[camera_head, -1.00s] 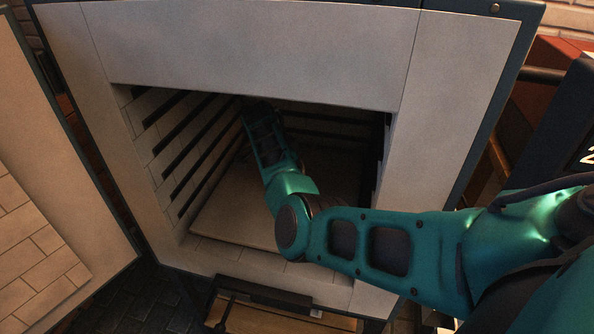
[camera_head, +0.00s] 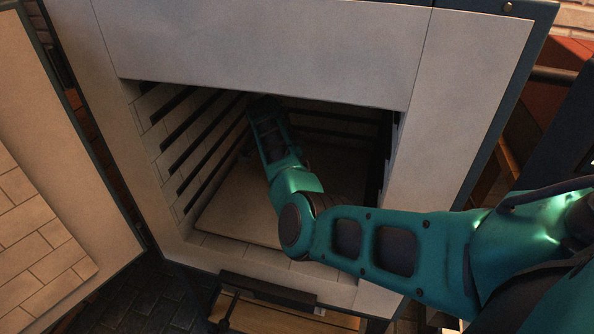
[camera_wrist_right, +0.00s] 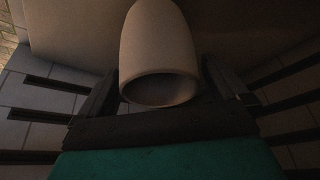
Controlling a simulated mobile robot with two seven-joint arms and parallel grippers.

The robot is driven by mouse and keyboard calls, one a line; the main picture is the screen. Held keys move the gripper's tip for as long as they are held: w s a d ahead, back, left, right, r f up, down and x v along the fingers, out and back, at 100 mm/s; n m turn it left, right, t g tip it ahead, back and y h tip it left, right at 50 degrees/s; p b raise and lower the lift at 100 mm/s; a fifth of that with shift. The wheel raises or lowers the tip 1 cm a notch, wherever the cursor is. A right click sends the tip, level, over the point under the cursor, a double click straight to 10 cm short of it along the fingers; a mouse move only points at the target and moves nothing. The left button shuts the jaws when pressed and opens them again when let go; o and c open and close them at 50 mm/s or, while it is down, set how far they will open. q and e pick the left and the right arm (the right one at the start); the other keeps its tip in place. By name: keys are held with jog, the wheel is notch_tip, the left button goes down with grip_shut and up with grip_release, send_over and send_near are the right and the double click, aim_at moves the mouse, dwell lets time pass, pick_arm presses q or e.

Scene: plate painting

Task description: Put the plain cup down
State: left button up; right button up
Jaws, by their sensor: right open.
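The plain cup (camera_wrist_right: 158,48) is pale beige and undecorated in the right wrist view, its round dark mouth facing the camera. My right gripper (camera_wrist_right: 162,68) is open, with one dark finger on each side of the cup. I cannot tell whether a finger still touches it. A flat pale surface lies behind the cup, but their contact is not clear. In the head view my right arm reaches deep into the kiln (camera_head: 268,40); its gripper end is in shadow and the cup is hidden. My left gripper is out of view.
The kiln's brick side walls carry dark slots, and its pale floor (camera_head: 228,205) looks bare where visible. The kiln's frame surrounds my arm closely. The open door (camera_head: 60,215) stands at the left.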

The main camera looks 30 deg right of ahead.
jog(key=v, duration=0.6)
jog(key=s+d+n+t+h, duration=0.2)
jog(key=s+d+n+t, duration=0.25)
jog(key=n+t, duration=0.3)
jog(key=s+a+f+n+t+y, duration=0.1)
jog(key=s+a+f+n, duration=0.1)
jog(key=a+f+n, duration=0.1)
jog(key=s+a+f+n+t+y, duration=0.2)
jog(key=s+a+f+n, duration=0.1)
jog(key=a, duration=0.1)
jog(key=s+a+f+n+t+y, duration=0.1)
jog(key=s+a+f+n, duration=0.1)
jog(key=a+f+n, duration=0.1)
jog(key=shift+s+a, duration=0.35)
jog(key=s+a+f+n+y, duration=0.2)
jog(key=s+a+f, duration=0.1)
jog(key=s, duration=0.3)
jog(key=s+a+f+n+y, duration=0.2)
jog(key=s+a+f+n, duration=0.1)
jog(key=s+a, duration=0.3)
jog(key=shift+s+f+y, duration=0.4)
jog(key=shift+s+f, duration=0.25)
jog(key=shift+s, duration=0.1)
jog(key=shift+a, duration=0.1)
